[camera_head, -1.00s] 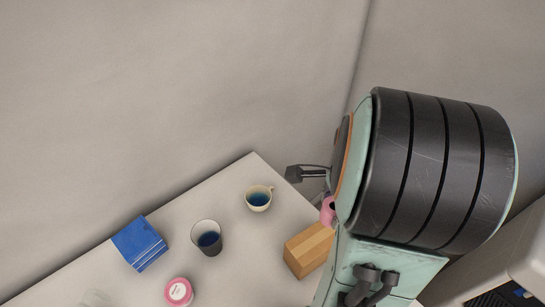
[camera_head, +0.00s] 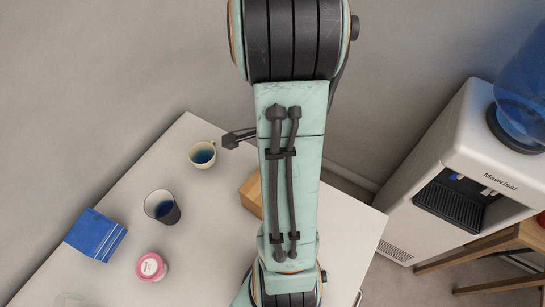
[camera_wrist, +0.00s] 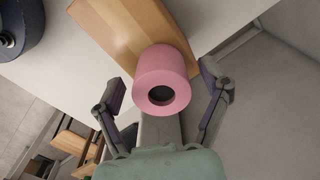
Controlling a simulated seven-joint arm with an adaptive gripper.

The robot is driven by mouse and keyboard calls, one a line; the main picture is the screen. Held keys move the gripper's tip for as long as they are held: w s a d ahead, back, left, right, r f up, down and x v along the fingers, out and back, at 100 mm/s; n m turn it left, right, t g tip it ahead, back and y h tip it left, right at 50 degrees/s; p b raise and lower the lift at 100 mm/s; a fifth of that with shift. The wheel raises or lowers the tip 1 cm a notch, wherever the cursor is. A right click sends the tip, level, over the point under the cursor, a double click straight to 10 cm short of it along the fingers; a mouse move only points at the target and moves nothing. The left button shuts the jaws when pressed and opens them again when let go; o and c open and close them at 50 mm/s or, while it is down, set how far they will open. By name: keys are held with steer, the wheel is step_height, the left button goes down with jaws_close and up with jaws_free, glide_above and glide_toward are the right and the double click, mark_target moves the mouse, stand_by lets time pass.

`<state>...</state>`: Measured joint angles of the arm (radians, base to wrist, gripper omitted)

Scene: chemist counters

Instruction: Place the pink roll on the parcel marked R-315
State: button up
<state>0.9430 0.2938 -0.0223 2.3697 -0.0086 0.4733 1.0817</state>
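The pink roll (camera_wrist: 162,78) is in the wrist view, with the dark hole in its end facing the camera. My gripper (camera_wrist: 163,77) is open, with one finger on each side of the roll and a visible gap on both sides. A tan wood-coloured block, perhaps the parcel (camera_wrist: 118,22), lies behind the roll; I cannot tell whether the roll rests on it. In the head view the block (camera_head: 251,194) is partly hidden behind my arm. No R-315 marking can be read.
A water dispenser (camera_head: 465,170) stands at the right, beside a wooden stool (camera_head: 500,240).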

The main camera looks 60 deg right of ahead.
step_height(320, 180, up, 12)
steer(key=w+a+r+n, duration=0.2)
steer(key=a+n, duration=1.1)
steer(key=a, duration=0.1)
steer(key=s+a+n, duration=0.4)
steer(key=a+n, duration=0.5)
steer(key=n, duration=0.2)
steer(key=shift+s+a+f+n+y, duration=0.2)
steer(key=shift+s+f+n+y, duration=0.1)
steer(key=shift+y, duration=0.1)
